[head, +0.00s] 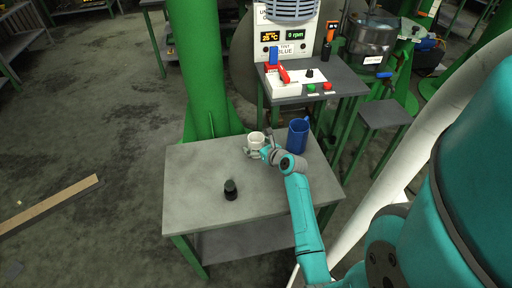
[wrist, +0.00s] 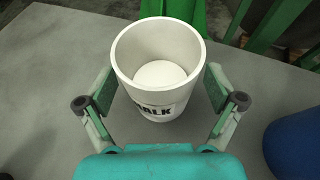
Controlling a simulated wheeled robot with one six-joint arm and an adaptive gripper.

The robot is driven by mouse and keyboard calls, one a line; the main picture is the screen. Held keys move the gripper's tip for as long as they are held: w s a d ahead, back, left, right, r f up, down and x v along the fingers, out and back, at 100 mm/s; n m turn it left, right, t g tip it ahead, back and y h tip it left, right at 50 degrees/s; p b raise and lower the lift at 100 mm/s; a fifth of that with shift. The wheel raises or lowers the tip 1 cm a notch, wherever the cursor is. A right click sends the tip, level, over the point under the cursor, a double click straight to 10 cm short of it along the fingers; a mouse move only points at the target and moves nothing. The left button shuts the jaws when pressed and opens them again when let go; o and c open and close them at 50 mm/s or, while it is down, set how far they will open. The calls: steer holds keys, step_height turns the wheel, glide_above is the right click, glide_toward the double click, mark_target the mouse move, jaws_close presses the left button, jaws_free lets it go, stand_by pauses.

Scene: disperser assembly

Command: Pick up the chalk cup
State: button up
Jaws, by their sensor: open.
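The chalk cup (wrist: 160,95) is white with dark lettering, partly hidden, that ends in "ALK". It stands upright on the grey table (wrist: 55,75), and in the wrist view its inside looks empty apart from a pale bottom. In the head view the chalk cup (head: 255,142) is near the table's back edge, partly behind my gripper (head: 268,152). In the wrist view my gripper (wrist: 160,108) is open, with one finger on each side of the cup. Small gaps seem to show between the fingers and the cup wall.
A blue mug (head: 298,135) stands just right of my gripper. A small black object (head: 231,190) stands on the left front of the table. A green column (head: 205,70) rises behind the table, and a control stand (head: 310,85) with buttons is behind to the right. The table's front is mostly clear.

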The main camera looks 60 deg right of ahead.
steer(key=shift+w+f, duration=0.1)
steer(key=shift+w, duration=0.1)
steer(key=c, duration=1.3)
steer(key=shift+c, duration=0.2)
